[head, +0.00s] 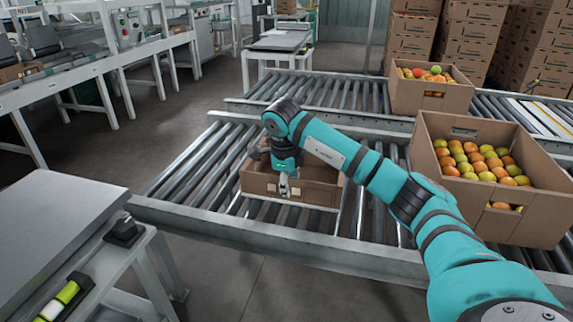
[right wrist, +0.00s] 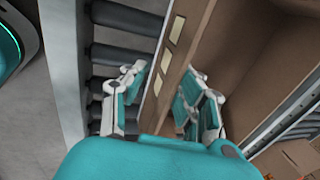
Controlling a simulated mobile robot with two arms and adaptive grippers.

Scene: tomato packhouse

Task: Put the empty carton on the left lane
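The empty carton (head: 318,192) is a low brown open box lying on the rollers of the near conveyor (head: 190,215). My right gripper (head: 289,187) reaches down at its near wall. In the right wrist view, my right gripper's fingers (right wrist: 163,88) stand on either side of the carton wall (right wrist: 172,60), one outside and one inside. They look apart, with no clear squeeze on the wall. The visible inside of the carton is bare; my arm hides part of it. My left gripper is not in view. Which lane is called left cannot be told.
A large carton of tomatoes (head: 540,215) stands right of the empty carton on the near conveyor. Another tomato carton (head: 440,97) stands on the far conveyor (head: 335,95). The near conveyor's left rollers are clear. A grey-topped table (head: 60,215) stands at left; stacked cartons (head: 470,35) stand behind.

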